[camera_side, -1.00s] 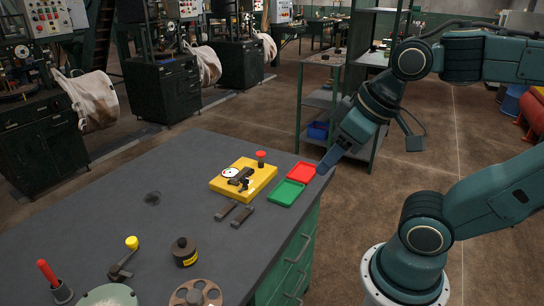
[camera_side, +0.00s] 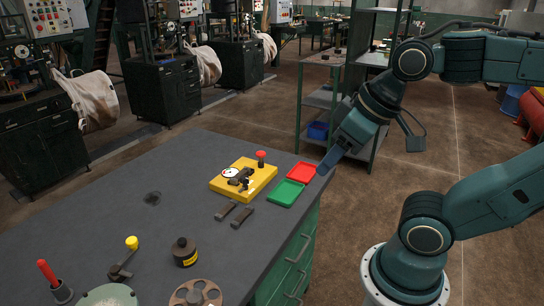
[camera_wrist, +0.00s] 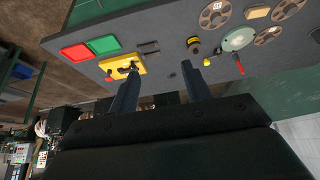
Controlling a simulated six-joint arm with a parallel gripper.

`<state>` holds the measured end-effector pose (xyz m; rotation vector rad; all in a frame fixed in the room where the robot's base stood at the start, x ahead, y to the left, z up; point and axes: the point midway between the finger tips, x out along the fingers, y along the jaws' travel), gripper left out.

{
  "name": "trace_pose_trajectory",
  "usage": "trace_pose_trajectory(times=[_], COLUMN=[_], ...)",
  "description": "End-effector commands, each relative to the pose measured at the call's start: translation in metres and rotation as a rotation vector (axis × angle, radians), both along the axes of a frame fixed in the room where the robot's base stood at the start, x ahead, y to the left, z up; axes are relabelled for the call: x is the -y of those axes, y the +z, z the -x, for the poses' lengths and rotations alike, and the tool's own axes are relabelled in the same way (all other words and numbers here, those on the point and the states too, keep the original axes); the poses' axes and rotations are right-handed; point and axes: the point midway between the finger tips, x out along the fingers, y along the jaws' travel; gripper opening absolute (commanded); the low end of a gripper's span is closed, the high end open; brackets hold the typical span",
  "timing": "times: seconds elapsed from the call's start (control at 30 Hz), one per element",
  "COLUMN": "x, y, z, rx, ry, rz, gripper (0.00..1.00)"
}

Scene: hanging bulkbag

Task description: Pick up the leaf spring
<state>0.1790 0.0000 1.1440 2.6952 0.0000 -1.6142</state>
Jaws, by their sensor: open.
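Two short dark flat bars, which look like leaf springs, lie side by side on the dark grey table (camera_side: 130,215). The left bar (camera_side: 226,210) and the right bar (camera_side: 242,217) are in front of a yellow fixture (camera_side: 261,184) with a dial, a dark piece on top and a red knob. The bars also show, small, in the wrist view (camera_wrist: 149,47). My gripper (camera_side: 327,168) is above and beyond the table's right edge, to the right of the bars and apart from them. In the wrist view its two fingers (camera_wrist: 160,67) are spread with nothing held between them.
A green tray (camera_side: 287,193) and a red tray (camera_side: 302,171) lie right of the fixture, near the table edge. A yellow-knobbed crank (camera_side: 123,262), a black canister (camera_side: 184,252) and a reel (camera_side: 195,295) stand at the front. The table's left middle is mostly clear.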

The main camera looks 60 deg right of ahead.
Motion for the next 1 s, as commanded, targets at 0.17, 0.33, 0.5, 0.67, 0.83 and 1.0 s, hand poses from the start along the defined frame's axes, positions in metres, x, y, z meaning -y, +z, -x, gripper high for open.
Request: trace_pose_trajectory(times=[0.17, 0.33, 0.5, 0.67, 0.83, 1.0], x=[0.000, 0.000, 0.000, 0.001, 0.003, 0.008], y=[0.000, 0.000, 0.000, 0.002, 0.009, 0.022], z=[0.000, 0.000, 0.000, -0.002, -0.014, -0.039], rx=[0.000, 0.000, 0.000, -0.003, -0.019, -0.053], ry=[0.000, 0.000, 0.000, 0.007, 0.047, 0.129], rz=[0.000, 0.000, 0.000, 0.005, 0.032, 0.083], gripper=[0.48, 0.48, 0.48, 0.48, 0.48, 0.48])
